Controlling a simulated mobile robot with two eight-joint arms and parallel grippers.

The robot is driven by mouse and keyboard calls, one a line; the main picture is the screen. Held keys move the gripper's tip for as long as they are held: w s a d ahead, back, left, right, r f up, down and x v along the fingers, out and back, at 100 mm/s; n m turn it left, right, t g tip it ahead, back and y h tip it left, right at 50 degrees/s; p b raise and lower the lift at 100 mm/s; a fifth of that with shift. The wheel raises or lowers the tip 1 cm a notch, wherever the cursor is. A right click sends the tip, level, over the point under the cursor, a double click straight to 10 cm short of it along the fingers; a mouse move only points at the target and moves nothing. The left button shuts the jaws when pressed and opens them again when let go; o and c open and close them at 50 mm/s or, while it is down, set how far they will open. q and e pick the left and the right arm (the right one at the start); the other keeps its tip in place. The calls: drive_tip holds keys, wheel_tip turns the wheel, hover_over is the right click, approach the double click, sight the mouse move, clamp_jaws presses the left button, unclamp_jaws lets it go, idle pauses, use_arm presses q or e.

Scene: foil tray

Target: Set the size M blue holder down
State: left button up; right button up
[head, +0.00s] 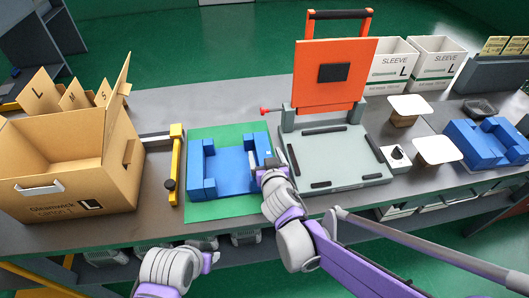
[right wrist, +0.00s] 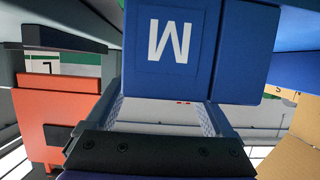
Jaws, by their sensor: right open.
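The size M blue holder (head: 232,170) rests on the green mat (head: 220,210) in the head view. Its face with a white letter M (right wrist: 185,45) fills the top middle of the right wrist view. My right gripper (head: 267,164) is at the holder's right end. Its jaws are apart in the right wrist view (right wrist: 163,115), close to the M face; I cannot tell whether they touch it. My left gripper (head: 213,259) is low in the head view, in front of the table and away from the holder; its jaws are too small to read.
A cardboard box (head: 75,165) and a yellow post (head: 174,165) stand left of the mat. The orange-lidded press (head: 333,170) stands close on the right. A second blue holder (head: 480,145), white pads (head: 435,150) and sleeve boxes (head: 437,60) are farther right.

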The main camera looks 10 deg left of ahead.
drive_tip(key=p+v, duration=0.1)
drive_tip(key=v, duration=0.9)
drive_tip(key=s+d+h, duration=0.1)
drive_tip(key=d, duration=0.2)
drive_tip(key=d+f+m+g+h, duration=0.1)
drive_tip(key=d, duration=0.3)
drive_tip(key=s+d+f+h, duration=0.1)
drive_tip(key=d, duration=0.2)
drive_tip(key=shift+s+d+f+m+g, duration=0.1)
drive_tip(key=shift+s+d+m+g, duration=0.1)
drive_tip(key=shift+s+m+g, duration=0.2)
drive_tip(key=s+d+f+g, duration=0.3)
drive_tip(key=s+d, duration=0.2)
drive_tip(key=s, duration=0.3)
drive_tip(key=s+d+f+m+g, duration=0.1)
drive_tip(key=s+d+f+g, duration=0.2)
drive_tip(key=s+d, duration=0.2)
drive_tip(key=s, duration=0.3)
drive_tip(key=shift+d+f+g+h, duration=0.2)
drive_tip(key=shift+g+h, duration=0.1)
drive_tip(key=shift+h, duration=0.1)
